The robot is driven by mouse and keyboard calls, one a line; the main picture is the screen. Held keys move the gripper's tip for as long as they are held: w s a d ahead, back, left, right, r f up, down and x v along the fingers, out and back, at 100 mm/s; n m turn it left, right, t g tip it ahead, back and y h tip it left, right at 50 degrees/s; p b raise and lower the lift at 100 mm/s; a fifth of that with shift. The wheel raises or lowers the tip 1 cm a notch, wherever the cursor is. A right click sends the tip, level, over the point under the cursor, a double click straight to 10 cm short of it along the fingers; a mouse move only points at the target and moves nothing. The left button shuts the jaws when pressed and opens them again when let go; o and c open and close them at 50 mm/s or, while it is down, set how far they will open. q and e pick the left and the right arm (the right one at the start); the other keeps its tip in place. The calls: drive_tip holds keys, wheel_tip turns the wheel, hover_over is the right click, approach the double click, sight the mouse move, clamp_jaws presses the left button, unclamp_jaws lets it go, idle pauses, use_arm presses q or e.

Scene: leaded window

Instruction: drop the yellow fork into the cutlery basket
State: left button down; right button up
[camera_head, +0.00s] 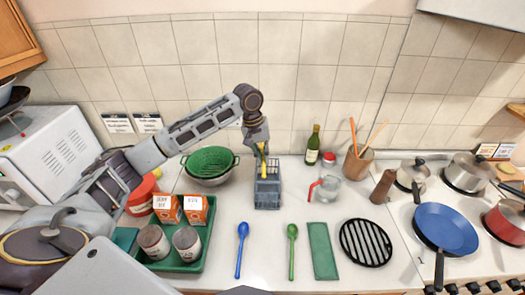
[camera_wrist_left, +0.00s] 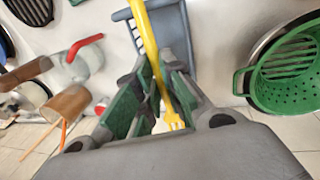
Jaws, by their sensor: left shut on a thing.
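The yellow fork (camera_head: 262,160) is held by my left gripper (camera_head: 257,141), which points down over the cutlery basket. In the left wrist view the yellow fork (camera_wrist_left: 146,38) runs between the green finger pads of my left gripper (camera_wrist_left: 155,85), with its tines near the palm and its handle pointing away. The grey-blue cutlery basket (camera_head: 267,193) stands on the counter below; the fork's lower end overlaps the basket's back part in the head view. In the left wrist view the basket (camera_wrist_left: 172,30) shows behind the fork. I cannot tell how far the fork reaches inside. My right gripper is not in view.
A green colander (camera_head: 209,161) in a metal bowl stands left of the basket. A green tray (camera_head: 201,262) with boxes and jars is at front left. A blue spoon (camera_head: 241,249) and a green spoon (camera_head: 291,250) lie in front. A glass jug (camera_head: 328,188) stands to the right.

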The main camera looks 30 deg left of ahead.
use_arm(q)
drive_tip(key=shift+f, duration=0.4)
drive_tip(key=c, duration=1.5)
unclamp_jaws()
drive_tip(key=shift+o, duration=0.2)
drive_tip(key=shift+r, duration=0.15)
wheel_tip(320, 180, up, 11)
drive_tip(key=s+a, duration=0.1)
drive_tip(key=a, duration=0.1)
drive_tip(key=shift+r, duration=0.2)
